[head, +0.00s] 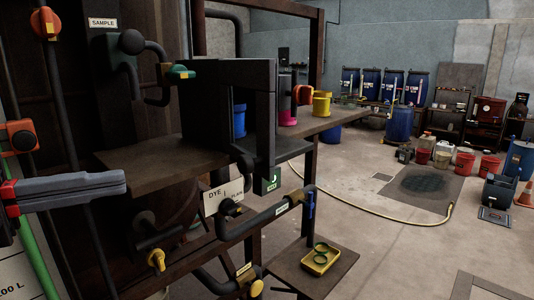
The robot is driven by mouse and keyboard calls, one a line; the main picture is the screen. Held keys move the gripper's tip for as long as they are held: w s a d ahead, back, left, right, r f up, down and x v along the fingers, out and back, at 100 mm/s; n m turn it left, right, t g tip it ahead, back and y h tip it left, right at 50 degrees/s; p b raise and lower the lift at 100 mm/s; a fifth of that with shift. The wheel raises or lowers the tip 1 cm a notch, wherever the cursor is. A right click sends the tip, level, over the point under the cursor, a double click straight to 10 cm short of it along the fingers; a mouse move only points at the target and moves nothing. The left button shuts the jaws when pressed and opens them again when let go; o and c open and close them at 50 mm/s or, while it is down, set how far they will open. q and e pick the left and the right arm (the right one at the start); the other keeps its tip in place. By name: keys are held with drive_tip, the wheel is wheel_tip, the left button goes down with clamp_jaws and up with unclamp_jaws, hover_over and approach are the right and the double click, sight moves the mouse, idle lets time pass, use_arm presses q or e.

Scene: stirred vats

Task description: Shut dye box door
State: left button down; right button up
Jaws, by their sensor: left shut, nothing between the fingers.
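The dye box (205,100) is a dark box on a brown shelf, left of centre in the head view. Its front side is open, and a blue pot (239,121) shows inside. A dark upright panel (265,105) stands at the front of the box and looks like its door, standing open; its exact angle is hard to tell. My left gripper (122,183) comes in from the left, low and in front of the shelf. Its grey fingers are shut and empty, pointing right, clearly apart from the box and door. My right gripper is not in view.
Yellow and magenta pots (321,105) stand on the shelf to the right. Pipes with valves (255,222) run below the shelf. A yellow tray (320,260) lies on a low stand.

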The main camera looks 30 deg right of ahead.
use_arm(q)
drive_tip(key=p, duration=0.7)
approach(240, 164)
drive_tip(key=d, duration=0.5)
drive_tip(key=shift+w+r, duration=0.1)
drive_tip(key=shift+r, duration=0.05)
drive_tip(key=shift+w+d+f+p, duration=0.1)
drive_tip(key=shift+d+f+p, duration=0.1)
drive_tip(key=shift+d+p, duration=0.4)
drive_tip(key=shift+d+f, duration=0.1)
drive_tip(key=shift+d, duration=0.2)
